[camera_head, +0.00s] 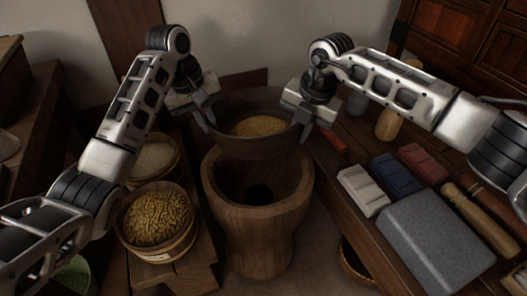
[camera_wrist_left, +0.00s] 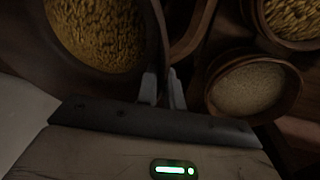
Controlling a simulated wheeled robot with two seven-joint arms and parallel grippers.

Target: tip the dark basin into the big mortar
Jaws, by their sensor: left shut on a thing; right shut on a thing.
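The dark basin (camera_head: 258,146) holds golden grain (camera_head: 260,126) and hangs between my two grippers, over the back of the big mortar. It looks about level. The big wooden mortar (camera_head: 258,222) stands on the floor, its dark hollow facing up and showing no grain. My left gripper (camera_head: 208,118) is shut on the basin's left rim. In the left wrist view its fingers (camera_wrist_left: 162,90) pinch the wall of the basin (camera_wrist_left: 130,75), with the grain beside them. My right gripper (camera_head: 304,124) is shut on the basin's right rim.
Left of the mortar, a tub of golden grain (camera_head: 155,217) and a tub of pale grain (camera_head: 153,160) stand on a low bench. On the right bench lie a grey stone block (camera_head: 435,243), white (camera_head: 362,190), blue (camera_head: 394,174) and red (camera_head: 423,163) blocks, and wooden pestle-like pieces (camera_head: 480,215).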

